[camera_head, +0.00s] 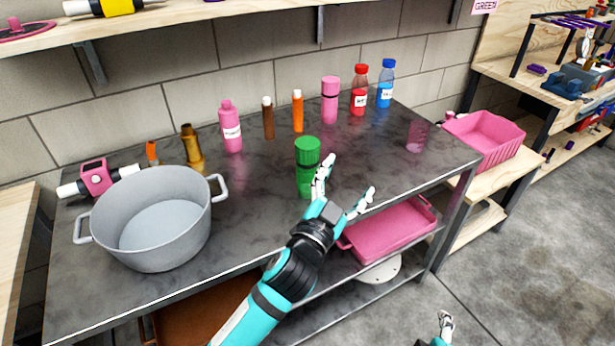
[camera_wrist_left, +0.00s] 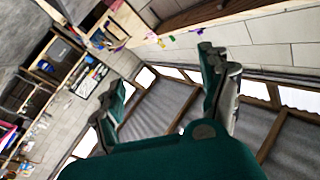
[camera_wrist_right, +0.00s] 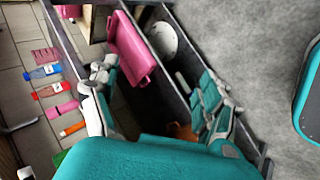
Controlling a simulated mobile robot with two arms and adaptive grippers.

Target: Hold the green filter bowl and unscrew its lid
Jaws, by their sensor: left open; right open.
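The green filter bowl (camera_head: 304,182) stands upright on the dark metal table, with its green lid (camera_head: 307,150) on top. My left gripper (camera_head: 345,182) is open and empty at the bowl's right. One finger overlaps the bowl's right side in the head view; I cannot tell whether it touches. In the left wrist view its fingers are spread (camera_wrist_left: 165,85) and the bowl is not visible. My right gripper (camera_wrist_right: 158,92) is open and empty, low in front of the table. Only a part of it shows at the bottom of the head view (camera_head: 446,326).
A grey pot (camera_head: 150,215) stands on the table's left. Several bottles, among them a pink one (camera_head: 231,130) and a red one (camera_head: 359,92), line the back. A pink tray (camera_head: 390,232) sits on the lower shelf. A pink bin (camera_head: 485,140) is at right.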

